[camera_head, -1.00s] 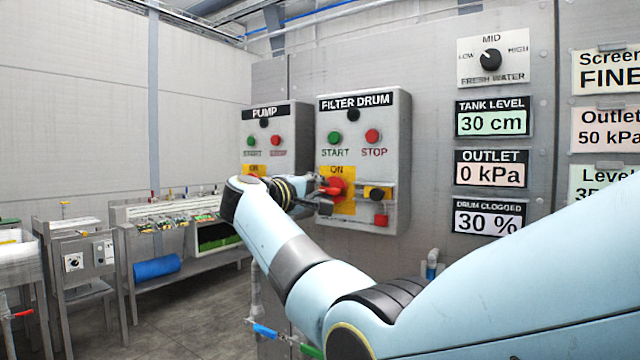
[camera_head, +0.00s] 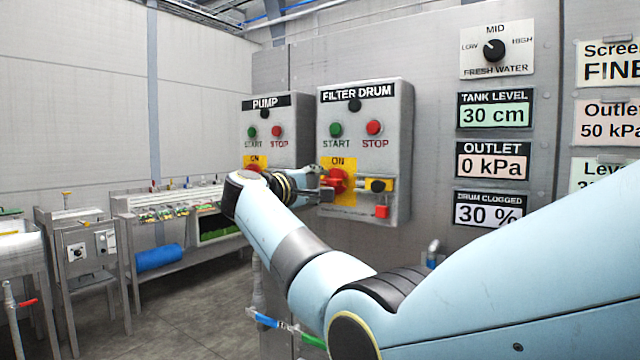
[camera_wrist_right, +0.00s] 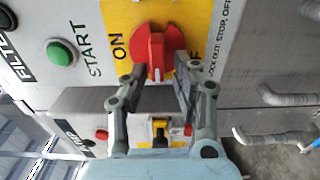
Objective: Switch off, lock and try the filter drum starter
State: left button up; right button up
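The filter drum starter (camera_head: 392,145) is a grey box with a green START button (camera_head: 336,129), a red STOP button (camera_head: 374,127) and a red rotary knob (camera_head: 339,180) on a yellow plate marked ON. My right gripper (camera_head: 325,188) is at the knob, partly hiding it. In the right wrist view its fingers (camera_wrist_right: 157,82) are apart, with the knob's near end (camera_wrist_right: 157,50) between or just beyond their tips; contact is unclear. The knob's white mark points away from the ON word. A red padlock-like block (camera_head: 382,211) sits below a yellow and black piece (camera_head: 378,186) right of the knob. My left gripper is out of view.
The pump starter (camera_head: 285,145) stands close left of the filter drum box; my right arm hides its lower part. Display signs (camera_head: 494,110) hang on the wall to the right. Pipes with a blue-handled valve (camera_head: 263,320) run below. Open floor lies at the lower left.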

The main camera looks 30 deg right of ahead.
jog(key=shift+o, duration=0.2)
jog(key=v, duration=0.7)
jog(key=shift+a, duration=0.3)
jog(key=shift+s, duration=0.1)
